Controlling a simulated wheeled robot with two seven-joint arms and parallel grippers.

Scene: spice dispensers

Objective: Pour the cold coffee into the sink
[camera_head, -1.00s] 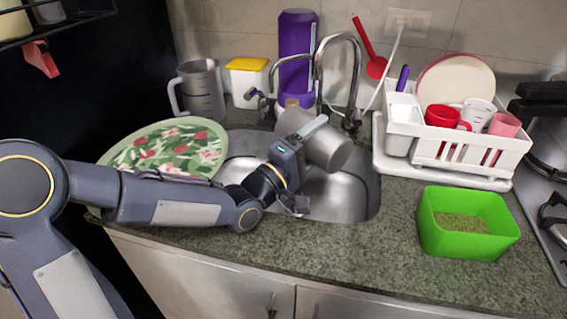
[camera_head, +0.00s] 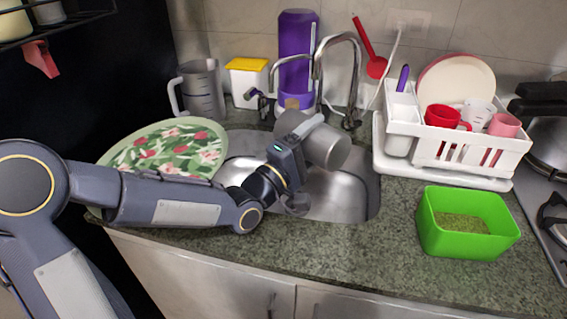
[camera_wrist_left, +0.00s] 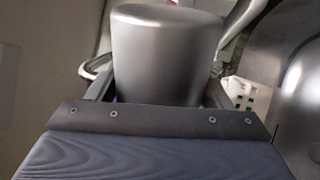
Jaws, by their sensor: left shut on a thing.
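A grey metal coffee pot (camera_head: 327,148) is held tilted, nearly on its side, above the steel sink (camera_head: 340,195). My left gripper (camera_head: 305,132) is shut on it. In the left wrist view the pot (camera_wrist_left: 166,60) stands between the fingers, its smooth closed end toward the top. Its opening and any coffee inside are hidden, and I see no stream of liquid. My right gripper is not in view.
The faucet (camera_head: 357,80) rises close behind the pot. A floral tray (camera_head: 165,150) lies left of the sink, with a grey jug (camera_head: 203,92) behind it. A white dish rack (camera_head: 465,155) and green box (camera_head: 465,235) are at right. The front counter is clear.

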